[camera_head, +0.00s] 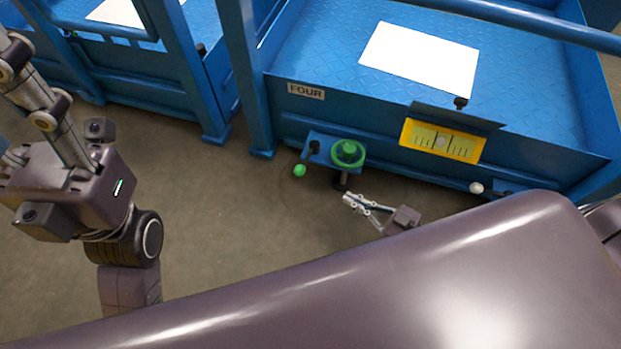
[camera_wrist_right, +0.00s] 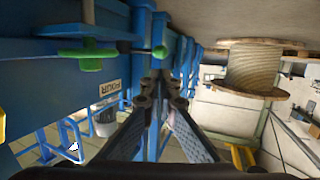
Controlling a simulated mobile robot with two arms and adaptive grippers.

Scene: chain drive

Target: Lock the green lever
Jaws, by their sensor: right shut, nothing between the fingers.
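The green lever ends in a green ball knob (camera_head: 299,170), left of a round green handwheel (camera_head: 348,153) on a blue bracket at the front of the blue frame. In the right wrist view the green ball (camera_wrist_right: 160,52) sits at the end of a thin dark rod, with part of the green wheel (camera_wrist_right: 88,55) to its left. My right gripper (camera_head: 349,200) is shut and empty, below the wheel and apart from the ball. Its fingers (camera_wrist_right: 160,95) meet in the wrist view. My left gripper (camera_head: 45,115) is at the left edge, partly cut off, its fingertips unclear.
A label "FOUR" (camera_head: 306,91) is on the blue frame above the lever. A yellow gauge (camera_head: 441,141) is to the right, with a white knob (camera_head: 476,188) beyond it. A blue post (camera_head: 246,80) stands left. The grey floor (camera_head: 230,220) in front is clear.

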